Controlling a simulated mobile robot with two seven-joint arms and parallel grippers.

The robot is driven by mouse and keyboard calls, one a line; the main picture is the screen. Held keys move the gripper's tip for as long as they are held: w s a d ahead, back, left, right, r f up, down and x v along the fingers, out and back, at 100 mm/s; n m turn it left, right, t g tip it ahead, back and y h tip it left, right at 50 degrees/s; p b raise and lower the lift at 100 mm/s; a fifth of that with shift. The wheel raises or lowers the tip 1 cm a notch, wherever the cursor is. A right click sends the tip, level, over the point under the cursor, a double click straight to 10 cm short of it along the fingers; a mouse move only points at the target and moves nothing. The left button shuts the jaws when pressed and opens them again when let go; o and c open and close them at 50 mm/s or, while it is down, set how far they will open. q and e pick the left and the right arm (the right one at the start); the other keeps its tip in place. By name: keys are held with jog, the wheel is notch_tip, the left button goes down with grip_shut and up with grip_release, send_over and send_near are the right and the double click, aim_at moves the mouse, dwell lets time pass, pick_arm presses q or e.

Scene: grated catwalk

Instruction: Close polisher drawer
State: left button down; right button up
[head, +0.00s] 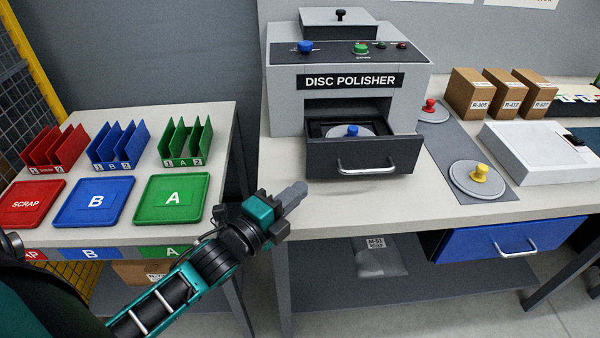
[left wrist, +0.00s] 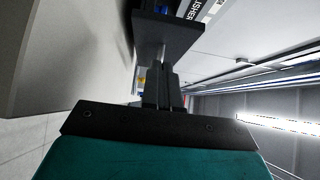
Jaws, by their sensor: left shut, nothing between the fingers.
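The grey disc polisher (head: 285,85) stands on the right-hand bench. Its dark drawer (head: 325,160) is pulled out at the front, with a silver bar handle (head: 366,168). A grey disc with a blue knob (head: 352,131) sits in the drawer. My left gripper (head: 298,190) is shut and empty, at the bench's front left corner, to the left of the drawer and apart from it in the head view. In the left wrist view the shut fingers (left wrist: 162,70) point toward a dark panel (left wrist: 168,35), probably the drawer front. My right gripper is not in view.
A disc with a red knob (head: 430,106) and one with a yellow knob (head: 479,174) lie right of the polisher. Brown boxes (head: 472,93) and a white case (head: 530,150) stand beyond. Left, a bench holds red, blue and green racks and trays (head: 172,198). A blue drawer (head: 510,240) hangs below.

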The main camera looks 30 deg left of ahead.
aim_at(312, 164)
pick_arm(q)
jog(key=w, duration=0.1)
jog(key=w+a, duration=0.1)
jog(key=w, duration=0.1)
jog(key=w+a, duration=0.1)
jog(key=w, duration=0.1)
jog(key=shift+w, duration=0.2)
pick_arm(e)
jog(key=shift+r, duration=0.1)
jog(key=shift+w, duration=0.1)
